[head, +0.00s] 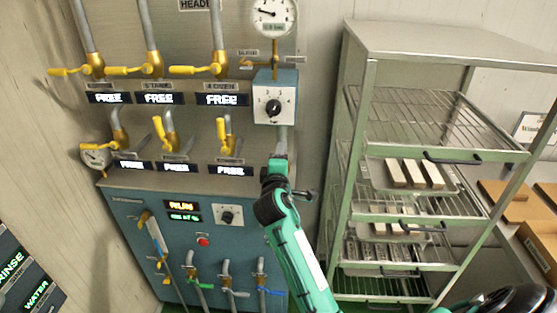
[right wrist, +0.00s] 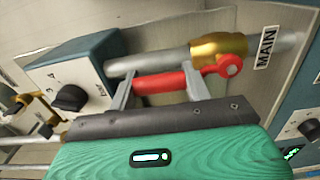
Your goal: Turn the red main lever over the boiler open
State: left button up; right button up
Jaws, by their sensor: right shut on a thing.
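The red main lever (right wrist: 160,83) shows in the right wrist view, with its round red hub (right wrist: 229,65) beside a brass valve body (right wrist: 210,48) on a grey pipe. The lever lies roughly along the pipe, and a MAIN label (right wrist: 265,47) is beside the valve. My right gripper (right wrist: 160,88) has its two fingers around the lever's bar and is shut on it. In the head view my right gripper (head: 277,163) is at the pipe below the blue dial box (head: 288,85), and the lever is hidden behind it. My left gripper is not in view.
The blue boiler cabinet (head: 140,225) stands below the header panel. Several yellow-handled valves (head: 135,69) stick out left of my right arm. A metal rack (head: 372,62) with wire shelves and trays stands close on the right. A pressure gauge (head: 272,14) is above the dial box.

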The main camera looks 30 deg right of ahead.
dwell(0.3)
jog(key=o, duration=1.4)
jog(key=shift+s+a+f, duration=0.1)
jog(key=shift+s+a, duration=0.05)
jog(key=shift+s, duration=0.1)
jog(key=b+v, duration=0.4)
jog(key=v, duration=0.9)
jog(key=shift+s, duration=0.1)
jog(key=shift+a, duration=0.1)
